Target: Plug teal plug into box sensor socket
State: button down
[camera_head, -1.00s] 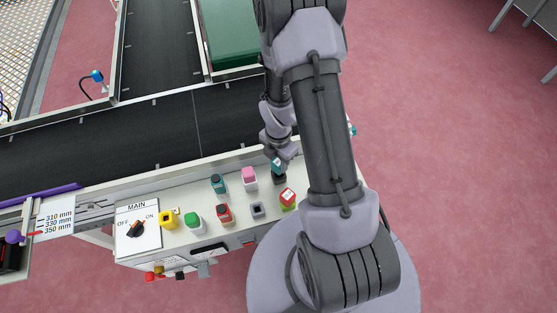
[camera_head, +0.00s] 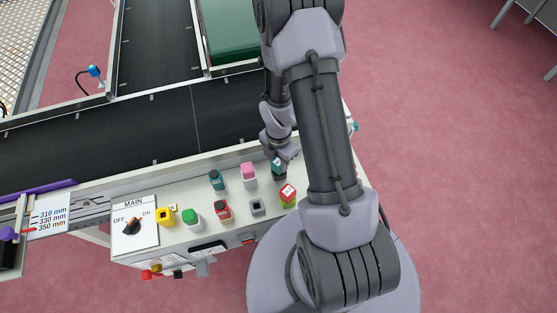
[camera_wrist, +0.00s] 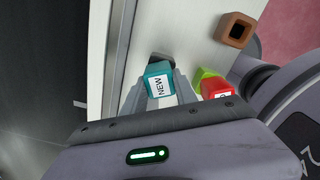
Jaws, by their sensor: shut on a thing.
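The teal plug (camera_wrist: 158,80), with a white "NEW" label, is between the fingers of my gripper (camera_wrist: 160,92) in the wrist view. My gripper is shut on it. In the head view the teal plug (camera_head: 278,165) is right over a dark grey socket (camera_head: 279,177) on the cream panel. The dark socket also shows just beyond the plug in the wrist view (camera_wrist: 160,57). The plug hides part of the socket, so I cannot tell how deep it sits. A second teal plug (camera_head: 215,177) stands in a dark socket further left.
A red plug in a green socket (camera_head: 288,195) stands close by. A pink plug (camera_head: 248,170), another red plug (camera_head: 222,208), an empty grey socket (camera_head: 257,207) and a yellow socket (camera_head: 165,217) share the panel. An orange-brown socket (camera_wrist: 236,31) is empty. The black conveyor (camera_head: 110,135) runs behind.

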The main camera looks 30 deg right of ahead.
jog(key=shift+f, duration=0.3)
jog(key=c, duration=0.9)
grip_release()
notch_tip(320, 180, up, 18)
jog(key=p, duration=0.6)
jog(key=shift+f, duration=0.2)
